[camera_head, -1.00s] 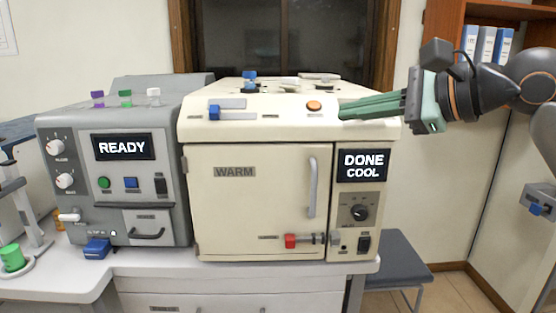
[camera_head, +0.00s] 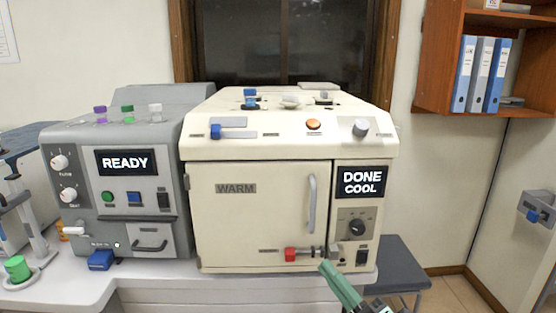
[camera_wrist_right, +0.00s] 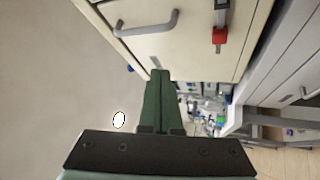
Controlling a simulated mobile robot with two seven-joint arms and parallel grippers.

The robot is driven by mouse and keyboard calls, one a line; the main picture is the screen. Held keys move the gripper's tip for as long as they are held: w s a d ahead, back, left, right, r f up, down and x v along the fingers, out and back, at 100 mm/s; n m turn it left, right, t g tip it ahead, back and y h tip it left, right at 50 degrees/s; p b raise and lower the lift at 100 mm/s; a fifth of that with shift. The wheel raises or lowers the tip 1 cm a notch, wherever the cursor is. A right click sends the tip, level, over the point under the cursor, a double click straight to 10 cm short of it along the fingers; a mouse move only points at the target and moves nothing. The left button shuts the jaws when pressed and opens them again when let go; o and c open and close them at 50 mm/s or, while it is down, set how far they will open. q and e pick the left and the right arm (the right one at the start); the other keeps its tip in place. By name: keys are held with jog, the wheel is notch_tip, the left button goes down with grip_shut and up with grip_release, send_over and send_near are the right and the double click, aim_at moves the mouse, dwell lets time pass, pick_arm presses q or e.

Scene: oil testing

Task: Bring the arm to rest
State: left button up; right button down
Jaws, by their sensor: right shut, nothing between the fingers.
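My right gripper (camera_head: 326,268) shows at the bottom of the head view, low in front of the cream machine's right part. Its green fingers are shut with nothing between them. In the right wrist view the closed fingers (camera_wrist_right: 158,80) point up the picture, near the machine's door handle (camera_wrist_right: 150,27) and red-ended latch (camera_wrist_right: 219,38). I cannot tell how far they are from the machine. Most of the right arm is out of the head view. My left gripper is not in view.
The cream machine (camera_head: 255,225), its door shut, reads "DONE COOL". The grey machine (camera_head: 85,225) reads "READY". Both stand on a white counter (camera_head: 150,285). A dark stool (camera_head: 400,260) is at right. A shelf with binders (camera_head: 480,75) hangs on the right wall.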

jog(key=s+d+f+m+h, duration=0.3)
jog(key=f+m+h, duration=0.3)
jog(key=f+m, duration=0.4)
jog(key=s+d+f+m+g+h, duration=0.1)
jog(key=s+f+m+g, duration=0.2)
jog(key=s+f, duration=0.4)
jog(key=s+d+f+m+g+h+p, duration=0.1)
jog(key=s+f+m+g+h, duration=0.1)
jog(key=s+f, duration=0.5)
jog(key=s+d+f+m+g+h+p, duration=0.1)
jog(key=s+f+m+g, duration=0.3)
jog(key=s+f, duration=0.3)
notch_tip(320, 180, down, 2)
jog(key=shift+d+m+h, duration=0.3)
jog(key=shift+d+m, duration=0.1)
jog(key=shift+m, duration=0.1)
